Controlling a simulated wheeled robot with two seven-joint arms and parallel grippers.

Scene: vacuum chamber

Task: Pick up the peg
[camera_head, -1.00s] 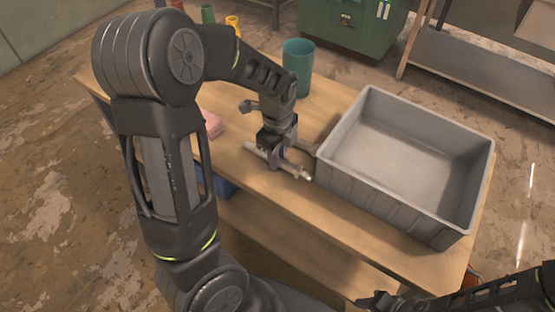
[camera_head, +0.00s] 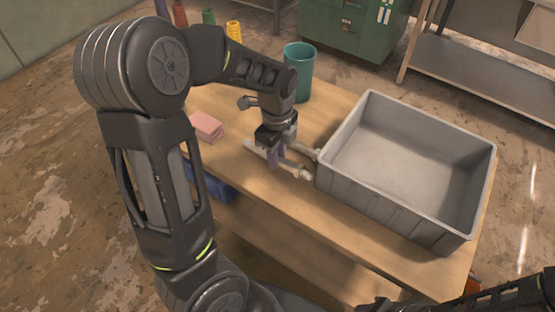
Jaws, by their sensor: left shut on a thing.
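The peg (camera_head: 297,172) is a slim, light grey rod with a knobbed right end. It shows low over the wooden table (camera_head: 330,218), just left of the grey bin. My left gripper (camera_head: 275,160) points down and is shut on the peg near its middle. The gripper hides the middle of the peg, and I cannot tell whether the peg touches the table. My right gripper (camera_head: 378,303) shows only as a dark part at the bottom edge, and its jaws cannot be made out.
A large empty grey bin (camera_head: 346,190) stands on the right of the table, close to the peg. A teal cup (camera_head: 299,72) stands behind my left gripper. A pink block (camera_head: 206,126) lies on the left, with a blue container (camera_head: 212,186) near the front edge.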

